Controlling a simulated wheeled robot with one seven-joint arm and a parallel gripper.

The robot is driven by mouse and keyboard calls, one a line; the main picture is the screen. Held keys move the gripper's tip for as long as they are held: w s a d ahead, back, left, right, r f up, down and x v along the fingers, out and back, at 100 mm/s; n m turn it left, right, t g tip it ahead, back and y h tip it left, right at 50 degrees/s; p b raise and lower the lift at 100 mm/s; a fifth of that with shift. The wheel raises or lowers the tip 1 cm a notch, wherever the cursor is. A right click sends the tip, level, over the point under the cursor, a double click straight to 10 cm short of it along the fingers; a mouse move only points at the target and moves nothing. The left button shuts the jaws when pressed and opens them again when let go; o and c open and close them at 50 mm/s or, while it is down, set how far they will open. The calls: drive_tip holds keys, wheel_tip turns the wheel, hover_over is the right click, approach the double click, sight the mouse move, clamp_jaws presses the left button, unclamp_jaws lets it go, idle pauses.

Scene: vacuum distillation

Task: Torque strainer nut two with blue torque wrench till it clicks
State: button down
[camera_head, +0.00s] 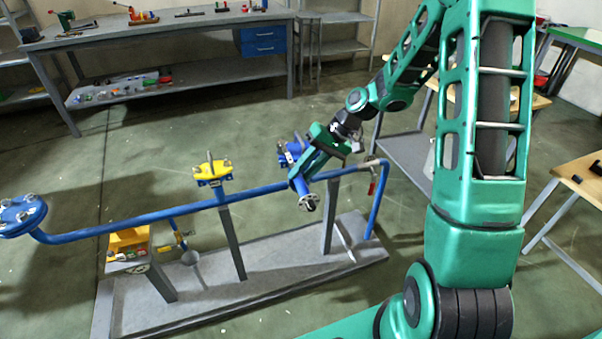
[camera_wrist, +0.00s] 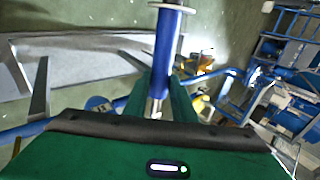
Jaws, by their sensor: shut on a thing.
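My gripper (camera_head: 304,170) is at the blue strainer assembly on the right part of the pipe stand. In the wrist view my gripper (camera_wrist: 162,90) has its green fingers closed around a blue cylinder with bright metal ends, which looks like the blue torque wrench (camera_wrist: 166,45).
The blue pipe (camera_head: 130,225) runs across a grey base (camera_head: 240,290). A yellow-topped valve (camera_head: 212,172) stands left of my gripper, and a blue flange (camera_head: 20,214) is at the far left. A workbench (camera_head: 160,35) is behind, with open floor between.

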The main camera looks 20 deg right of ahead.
drive_tip(key=shift+r, duration=4.2)
